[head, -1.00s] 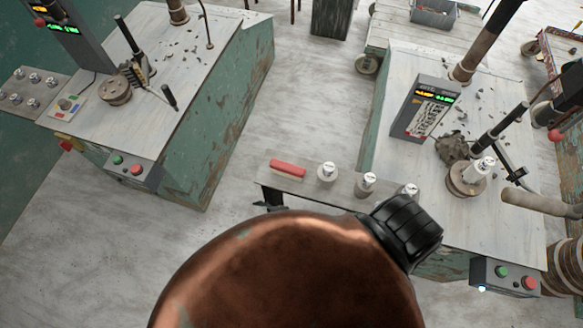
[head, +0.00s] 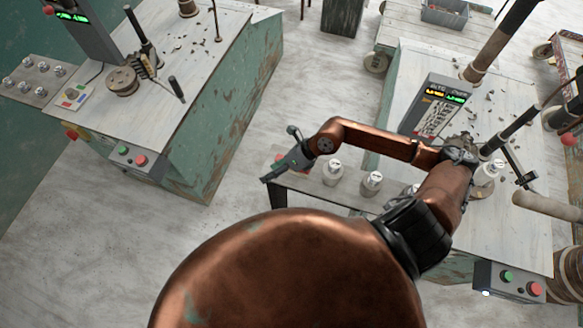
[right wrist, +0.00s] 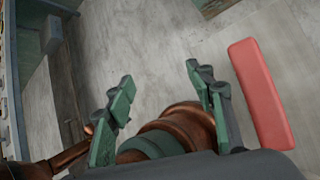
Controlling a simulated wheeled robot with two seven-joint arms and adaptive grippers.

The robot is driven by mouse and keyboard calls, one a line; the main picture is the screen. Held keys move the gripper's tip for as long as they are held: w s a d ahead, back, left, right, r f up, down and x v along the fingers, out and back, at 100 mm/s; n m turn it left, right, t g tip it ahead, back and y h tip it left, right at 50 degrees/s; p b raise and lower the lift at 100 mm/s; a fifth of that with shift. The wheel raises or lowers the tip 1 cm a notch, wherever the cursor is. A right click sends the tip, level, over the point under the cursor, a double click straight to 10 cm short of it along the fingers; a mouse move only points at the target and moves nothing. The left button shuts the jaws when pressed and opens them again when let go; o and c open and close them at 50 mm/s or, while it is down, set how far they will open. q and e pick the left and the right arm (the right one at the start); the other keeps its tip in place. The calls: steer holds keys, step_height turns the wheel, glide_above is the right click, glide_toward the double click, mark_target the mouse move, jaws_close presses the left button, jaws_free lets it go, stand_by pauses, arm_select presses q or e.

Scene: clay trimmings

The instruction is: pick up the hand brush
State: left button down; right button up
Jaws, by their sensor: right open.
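The hand brush, a long red block, lies on the left end of a small grey side shelf (head: 345,197). In the head view my right gripper covers most of it, and only a bit of red brush (head: 279,157) shows. My right gripper (head: 268,176) is open and empty, over the shelf's left end. In the right wrist view the red brush (right wrist: 261,95) lies to the right of the open fingers (right wrist: 160,80), outside the gap between them. Contact between finger and brush cannot be seen. My left gripper is not in view.
Several grey metal weights stand in a row on the shelf right of the brush, one (head: 332,173) close to my right arm. The right workbench (head: 400,75) holds a display unit (head: 437,105) and clay scraps. Open floor (head: 250,150) lies left of the shelf.

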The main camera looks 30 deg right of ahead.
steer(key=d+h, duration=0.1)
steer(key=d, duration=0.2)
steer(key=d+n+h, duration=0.1)
steer(key=d+h, duration=0.1)
steer(key=d, duration=0.2)
steer(key=d+n+h+b, duration=0.1)
steer(key=d, duration=0.2)
steer(key=shift+d+f, duration=0.3)
steer(key=shift+f, duration=0.05)
steer(key=shift+d+f+n+h, duration=0.1)
steer(key=shift+d+n+h, duration=0.2)
steer(key=shift+h, duration=0.1)
steer(key=x, duration=0.7)
steer(key=shift+f+p, duration=0.2)
steer(key=shift+p, duration=0.2)
steer(key=shift+c, duration=0.3)
steer(key=c, duration=1.2)
steer(key=shift+c, duration=0.2)
